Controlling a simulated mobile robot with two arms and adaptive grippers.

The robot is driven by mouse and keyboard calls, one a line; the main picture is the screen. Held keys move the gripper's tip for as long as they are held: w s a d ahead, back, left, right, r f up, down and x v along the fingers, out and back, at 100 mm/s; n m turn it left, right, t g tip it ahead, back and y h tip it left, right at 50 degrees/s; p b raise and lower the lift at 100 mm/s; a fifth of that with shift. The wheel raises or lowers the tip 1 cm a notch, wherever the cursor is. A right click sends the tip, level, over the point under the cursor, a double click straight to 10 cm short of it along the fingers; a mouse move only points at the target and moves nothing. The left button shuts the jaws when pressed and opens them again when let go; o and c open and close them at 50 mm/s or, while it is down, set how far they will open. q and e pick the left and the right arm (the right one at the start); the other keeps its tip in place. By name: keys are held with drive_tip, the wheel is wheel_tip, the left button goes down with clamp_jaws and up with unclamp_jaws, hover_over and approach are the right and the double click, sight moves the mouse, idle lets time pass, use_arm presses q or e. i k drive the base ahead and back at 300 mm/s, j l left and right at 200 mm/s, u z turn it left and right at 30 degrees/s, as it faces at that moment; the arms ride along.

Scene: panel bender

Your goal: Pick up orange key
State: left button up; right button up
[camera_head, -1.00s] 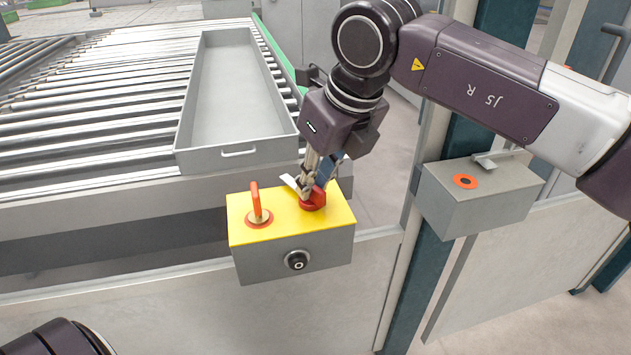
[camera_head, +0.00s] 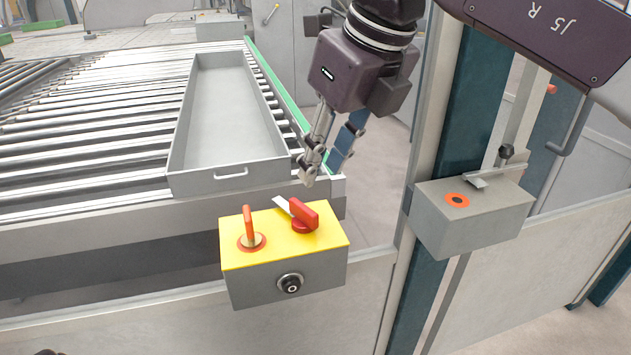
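The orange key (camera_head: 248,222) stands upright in a round orange-rimmed lock on the left of the yellow-topped control box (camera_head: 273,251). A red rotary switch (camera_head: 304,214) with a pale tab sits to its right on the same top. My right gripper (camera_head: 318,180) hangs above and behind the box, up and right of the red switch, touching nothing that I can see. Its fingers are seen from the side and overlap, so their opening is unclear. It appears to hold nothing.
A long grey tray (camera_head: 177,140) lies on the roller conveyor (camera_head: 100,130) behind the box. A grey box with an orange ring (camera_head: 478,225) is fixed to the post at the right. A black round lock (camera_head: 291,284) is on the control box's front. Space above the key is clear.

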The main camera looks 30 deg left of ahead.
sight(251, 239)
drive_tip(key=u, duration=1.3)
